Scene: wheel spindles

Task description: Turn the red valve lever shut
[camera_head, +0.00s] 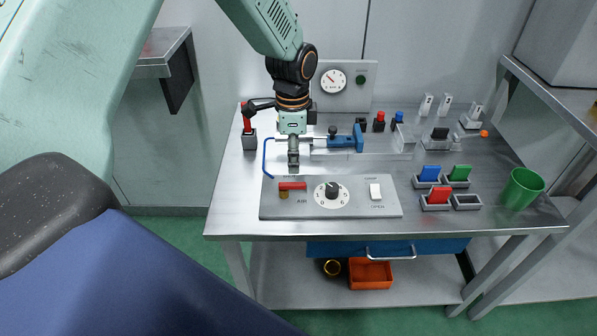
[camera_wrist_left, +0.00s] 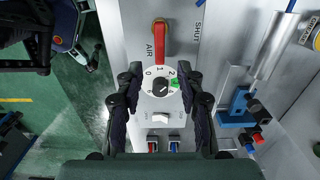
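The red valve lever (camera_head: 293,186) lies on the left part of a grey panel (camera_head: 275,210) on the bench, above the word AIR. It points right from its brass valve body (camera_head: 284,195) toward a dial. In the left wrist view the lever (camera_wrist_left: 160,45) runs down from the brass body toward the dial, between AIR and SHUT. My left gripper (camera_head: 293,164) hangs above the back edge of the panel, just behind the lever. In the wrist view the gripper (camera_wrist_left: 160,78) has its fingers spread wide with nothing between them. My right gripper is not seen.
Right of the lever are the black-knobbed dial (camera_head: 333,192) and a white rocker switch (camera_head: 375,191). A blue clamp fixture (camera_head: 345,140) stands behind the panel. A red-handled part (camera_head: 247,122) stands at left. A green cup (camera_head: 522,188) is at the right bench edge.

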